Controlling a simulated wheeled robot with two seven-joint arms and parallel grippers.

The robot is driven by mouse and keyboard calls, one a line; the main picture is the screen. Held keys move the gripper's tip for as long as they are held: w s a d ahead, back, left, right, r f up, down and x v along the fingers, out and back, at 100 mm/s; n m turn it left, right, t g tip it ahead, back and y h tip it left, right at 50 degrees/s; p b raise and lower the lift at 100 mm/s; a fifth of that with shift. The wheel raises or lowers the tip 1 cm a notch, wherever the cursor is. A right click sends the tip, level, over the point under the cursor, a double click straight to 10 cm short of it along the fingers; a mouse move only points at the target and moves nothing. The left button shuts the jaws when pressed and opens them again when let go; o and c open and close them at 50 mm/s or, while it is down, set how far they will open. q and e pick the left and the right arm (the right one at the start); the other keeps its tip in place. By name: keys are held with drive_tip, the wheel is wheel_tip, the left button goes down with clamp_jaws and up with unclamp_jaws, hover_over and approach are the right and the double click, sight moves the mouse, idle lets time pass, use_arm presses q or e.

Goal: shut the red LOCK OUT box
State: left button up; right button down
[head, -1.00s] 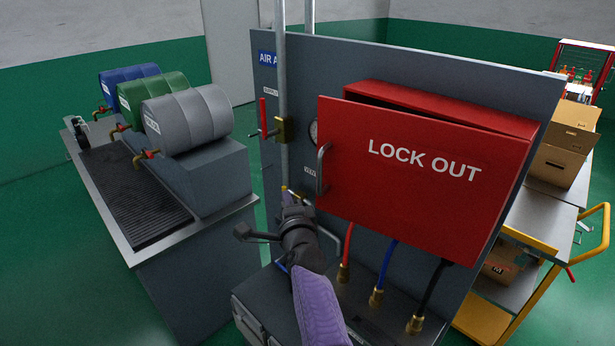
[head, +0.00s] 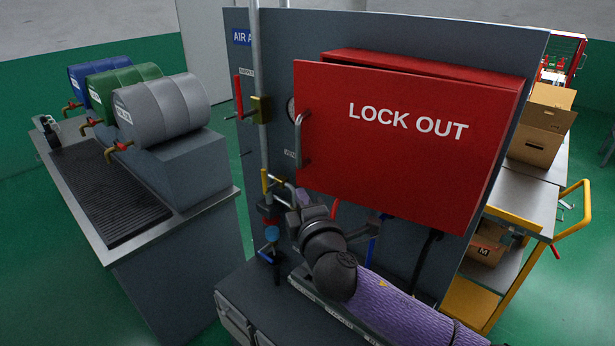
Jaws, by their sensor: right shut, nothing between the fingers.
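The red LOCK OUT box (head: 440,68) is mounted on the grey panel. Its red door (head: 400,160) stands ajar, hinged at the right, with its left edge out from the box body. A grey bar handle (head: 300,140) is at the door's left edge. My right gripper (head: 293,196) is shut and empty, below the handle and near the door's lower left corner. Its arm comes in from the lower right, under the door. I cannot tell whether it touches the door. The box's inside is hidden by the door. My left gripper is not in view.
A vertical pipe (head: 257,110) with a red-handled valve (head: 239,97) stands left of the door. Hoses hang below the box, partly behind my arm. A bench with drums (head: 165,108) is at left. A cart with cardboard boxes (head: 537,135) is at right.

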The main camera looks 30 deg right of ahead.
sight(324, 160)
drive_tip(key=w+d, duration=0.2)
drive_tip(key=w, duration=0.1)
drive_tip(key=w+d, duration=0.1)
drive_tip(key=w, duration=0.1)
drive_tip(key=shift+w, duration=0.2)
drive_tip(key=shift+w+d, duration=0.3)
drive_tip(key=shift+d, duration=0.15)
drive_tip(key=w+d+m+h+b, duration=0.1)
drive_tip(key=d+h, duration=0.1)
drive_tip(key=w+d+m+g+h+b, duration=0.1)
drive_tip(key=h+b, duration=0.1)
drive_tip(key=w+d+m+g+h+b, duration=0.1)
drive_tip(key=w+d+m+b, duration=0.1)
drive_tip(key=shift+d+f+h, duration=0.2)
drive_tip(key=shift+d+h, duration=0.1)
drive_tip(key=shift+h, duration=0.1)
drive_tip(key=shift+r, duration=0.4)
